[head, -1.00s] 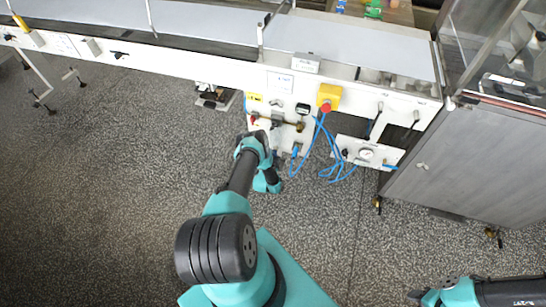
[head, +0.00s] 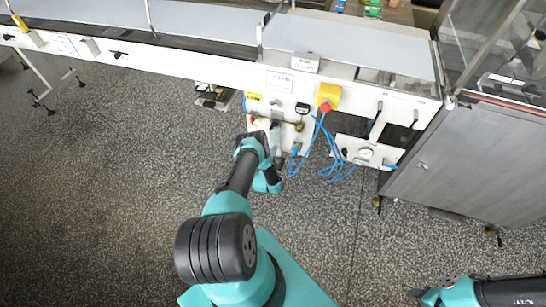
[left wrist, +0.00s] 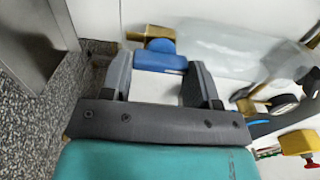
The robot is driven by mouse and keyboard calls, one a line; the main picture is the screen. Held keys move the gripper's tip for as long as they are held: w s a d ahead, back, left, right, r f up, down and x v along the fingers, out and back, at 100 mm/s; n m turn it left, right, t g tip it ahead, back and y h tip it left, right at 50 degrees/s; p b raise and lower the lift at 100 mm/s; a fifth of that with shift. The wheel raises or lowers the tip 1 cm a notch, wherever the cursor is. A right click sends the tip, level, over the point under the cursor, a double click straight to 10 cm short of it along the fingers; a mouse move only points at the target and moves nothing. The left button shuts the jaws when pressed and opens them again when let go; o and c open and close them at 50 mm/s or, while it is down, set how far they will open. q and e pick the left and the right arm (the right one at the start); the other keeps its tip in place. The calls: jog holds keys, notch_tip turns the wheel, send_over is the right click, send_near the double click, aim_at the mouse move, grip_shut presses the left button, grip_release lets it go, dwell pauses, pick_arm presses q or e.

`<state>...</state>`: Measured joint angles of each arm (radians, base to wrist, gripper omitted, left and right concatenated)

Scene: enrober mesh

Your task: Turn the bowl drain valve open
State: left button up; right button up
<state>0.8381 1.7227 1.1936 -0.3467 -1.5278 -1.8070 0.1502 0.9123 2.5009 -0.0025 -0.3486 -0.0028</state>
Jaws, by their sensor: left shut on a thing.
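A blue valve handle (left wrist: 160,61) with a brass fitting (left wrist: 150,34) beside it shows at the top middle of the left wrist view. The fingers of my left gripper (left wrist: 163,88) stand on either side of it and are shut on it. In the head view my left gripper (head: 273,137) is at the lower part of the white valve panel, its fingertips hard to make out. My right gripper (head: 416,295) is at the lower right, too small to judge.
A yellow box with a red button (head: 328,97) sits right of the panel. Loose blue hoses (head: 337,168) hang beside a gauge plate (head: 367,154). A clear cylinder (left wrist: 220,50) lies close to the gripper. A grey cabinet (head: 465,160) stands at right; floor in front is open.

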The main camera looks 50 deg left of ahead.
dwell(0.4)
pick_arm(q)
jog(key=o, duration=0.9)
jog(key=shift+s, duration=0.1)
jog(key=v, duration=1.7)
jog(key=shift+s+d, duration=0.1)
jog(key=shift+d, duration=0.05)
jog(key=w+d+r+n+g+h, duration=0.65)
jog(key=w+d+r+h, duration=0.4)
jog(key=d, duration=0.45)
jog(key=s+d+r+n+g, duration=0.2)
jog(key=s+d+r, duration=0.2)
jog(key=r, duration=0.2)
jog(key=s+d+r+n+g+h, duration=0.1)
jog(key=s+d+r+n+g, duration=0.2)
jog(key=s+d+r, duration=0.1)
jog(key=s+d+r+n+g+h, duration=0.1)
jog(key=s+d+r+n+g, duration=0.1)
jog(key=d+r, duration=0.4)
jog(key=shift+s+d+r+n+g, duration=0.1)
jog(key=shift+s+r+n+g, duration=0.05)
jog(key=shift+s+r+g, duration=0.4)
jog(key=shift+s+r+n+g, duration=0.1)
jog(key=shift+s+r+g, duration=0.1)
jog(key=shift+s+r, duration=0.4)
